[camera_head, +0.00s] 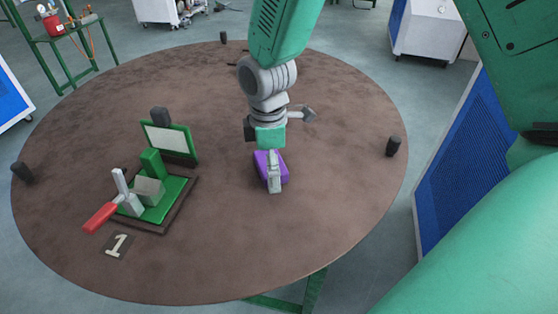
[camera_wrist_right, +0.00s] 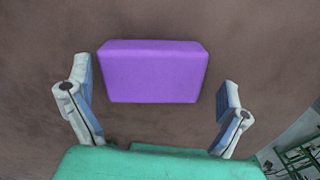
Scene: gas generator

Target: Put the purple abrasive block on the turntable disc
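The purple abrasive block (camera_head: 262,163) is at the middle right of the large round brown top (camera_head: 330,210), the only disc-like surface I see. My right gripper (camera_head: 273,172) points down at the block and its finger partly hides it. In the right wrist view the block (camera_wrist_right: 152,72) lies flat-looking against the brown surface, between and just beyond the fingertips. The two fingers are spread, with a gap on each side of the block. Whether the block rests fully on the surface is hard to tell. My left gripper is not in view.
A green fixture (camera_head: 165,195) with a red-handled clamp (camera_head: 100,217) stands on the left of the top, beside a "1" plate (camera_head: 117,245). Short black posts (camera_head: 393,147) stand around the rim.

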